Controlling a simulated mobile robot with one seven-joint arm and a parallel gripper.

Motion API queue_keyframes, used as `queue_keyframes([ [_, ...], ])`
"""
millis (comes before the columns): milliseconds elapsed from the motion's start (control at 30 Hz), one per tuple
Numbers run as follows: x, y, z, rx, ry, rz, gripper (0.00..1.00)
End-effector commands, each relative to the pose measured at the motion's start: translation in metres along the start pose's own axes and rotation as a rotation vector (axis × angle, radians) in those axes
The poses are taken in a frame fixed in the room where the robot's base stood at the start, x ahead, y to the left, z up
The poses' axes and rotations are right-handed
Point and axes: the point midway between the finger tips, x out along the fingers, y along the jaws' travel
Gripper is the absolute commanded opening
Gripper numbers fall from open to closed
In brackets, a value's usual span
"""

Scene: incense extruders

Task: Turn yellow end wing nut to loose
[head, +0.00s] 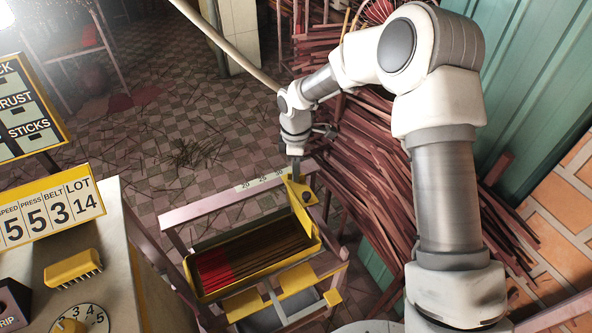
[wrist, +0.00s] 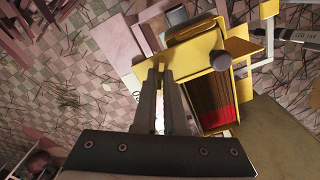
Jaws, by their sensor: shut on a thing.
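A yellow end piece (head: 298,188) with a dark round knob (head: 307,197) stands at the far right end of the scaled rail. It also shows in the wrist view as a yellow plate (wrist: 236,47) with the grey knob (wrist: 219,60) on it. My gripper (head: 294,178) points down at the top corner of this yellow piece. The knob is clear of the fingers.
A yellow-rimmed tray (head: 314,252) of red and brown sticks lies below. The pale rail (head: 220,200) carries a number scale. A machine cabinet with a counter sign (head: 50,215) and a yellow brush (head: 72,268) is at left. Stick bundles (head: 370,165) are stacked behind my arm.

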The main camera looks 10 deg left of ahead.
Motion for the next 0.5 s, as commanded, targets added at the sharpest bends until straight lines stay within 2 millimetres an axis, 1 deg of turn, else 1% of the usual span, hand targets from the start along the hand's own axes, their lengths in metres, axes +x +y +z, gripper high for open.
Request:
queue_keyframes([
  [67, -0.0008, 0.0007, 0.0, 0.001, 0.001, 0.002, 0.0],
  [100, -0.0008, 0.0007, 0.0, 0.001, 0.001, 0.002, 0.1],
  [167, -0.0008, 0.0007, 0.0, 0.001, 0.001, 0.002, 0.21],
  [200, -0.0007, 0.0006, 0.0, 0.001, 0.0, 0.002, 0.28],
  [267, -0.0006, 0.0005, 0.0, 0.001, 0.0, 0.002, 0.39],
  [500, -0.0002, 0.0002, 0.0, 0.001, 0.0, 0.0, 0.39],
])
